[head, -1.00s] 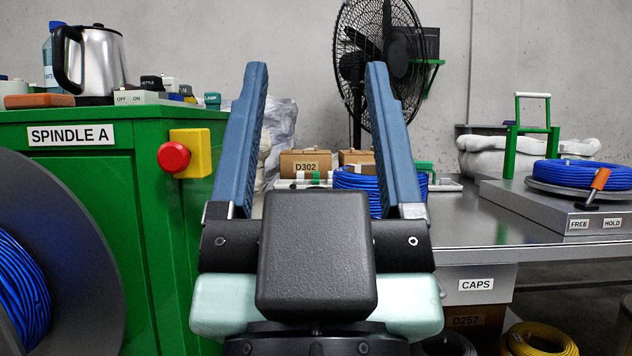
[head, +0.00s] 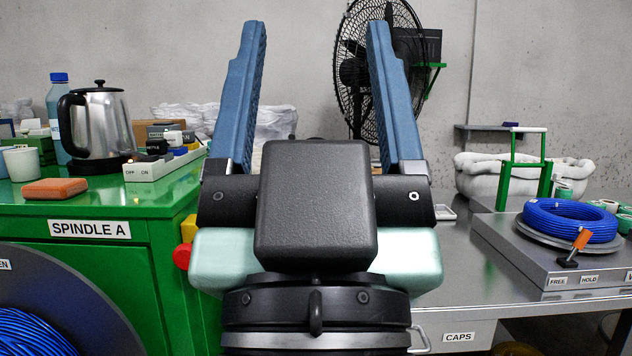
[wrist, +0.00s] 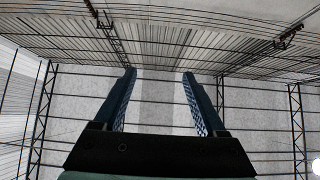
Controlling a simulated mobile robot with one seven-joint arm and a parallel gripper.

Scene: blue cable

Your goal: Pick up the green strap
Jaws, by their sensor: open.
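My gripper (head: 316,28) is raised in front of the head camera, its two blue fingers pointing up and wide apart, with nothing between them. In the wrist view the open fingers (wrist: 159,73) face the wall and roof frame, and no table or strap shows there. I cannot make out a green strap for certain in the current frames. Small green and white rolls (head: 564,188) lie at the far right of the steel table, but I cannot tell whether a strap is among them. My gripper and arm hide the middle of the table.
A green cabinet (head: 137,265) at left bears a kettle (head: 101,125), a bottle, a cup and a switch strip. A fan (head: 375,75) stands behind.

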